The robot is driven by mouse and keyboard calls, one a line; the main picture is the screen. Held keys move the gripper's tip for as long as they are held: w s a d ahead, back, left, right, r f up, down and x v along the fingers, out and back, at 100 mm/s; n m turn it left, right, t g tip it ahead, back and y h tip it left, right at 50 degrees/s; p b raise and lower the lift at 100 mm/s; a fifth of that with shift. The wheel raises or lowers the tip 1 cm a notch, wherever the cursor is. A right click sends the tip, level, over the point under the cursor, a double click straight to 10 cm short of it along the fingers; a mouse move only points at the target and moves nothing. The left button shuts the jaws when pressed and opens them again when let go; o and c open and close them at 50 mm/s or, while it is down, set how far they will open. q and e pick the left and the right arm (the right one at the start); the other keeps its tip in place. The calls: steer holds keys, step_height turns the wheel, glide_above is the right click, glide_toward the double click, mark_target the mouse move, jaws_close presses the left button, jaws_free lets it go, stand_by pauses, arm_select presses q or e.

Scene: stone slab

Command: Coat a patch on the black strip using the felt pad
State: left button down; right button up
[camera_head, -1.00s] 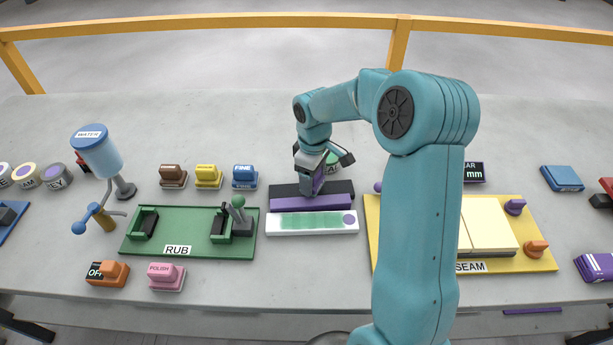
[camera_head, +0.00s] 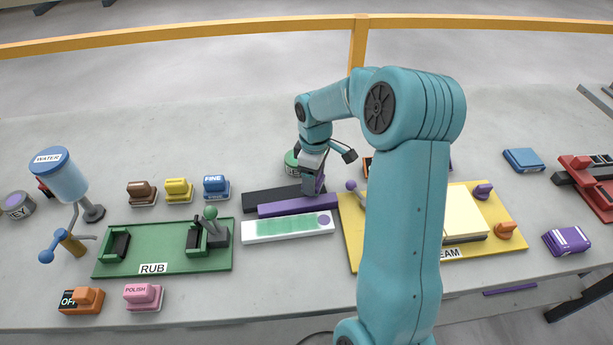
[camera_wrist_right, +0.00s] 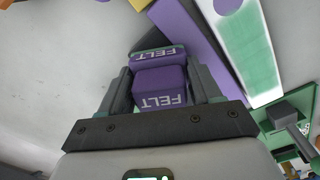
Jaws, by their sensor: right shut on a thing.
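The black strip (camera_head: 266,201) lies on the slab, and its right part is hidden behind my right gripper. A purple strip (camera_head: 296,207) lies along its near side, its left end set in to the right of the black strip's end. My right gripper (camera_head: 314,187) is shut on the purple felt pad, marked FELT, which fills the space between the fingers in the right wrist view (camera_wrist_right: 160,85). The pad is low at the right part of the strips. I cannot tell whether it touches the black strip. My left gripper is out of view.
A white strip (camera_head: 248,233) with a green band and purple dot lies in front. The green RUB board (camera_head: 165,248) is left, the yellow SEAM board (camera_head: 353,225) right. A green-topped round tin (camera_head: 291,160) stands behind. Bare slab lies further back.

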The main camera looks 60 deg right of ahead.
steer(key=shift+w+a+f, duration=0.1)
steer(key=shift+w+a, duration=5.25)
steer(key=shift+w, duration=0.15)
step_height(320, 180, up, 6)
steer(key=p, duration=0.5)
steer(key=shift+r, duration=0.25)
step_height(320, 180, up, 3)
steer(key=shift+f+p, duration=0.1)
steer(key=shift+p, duration=1)
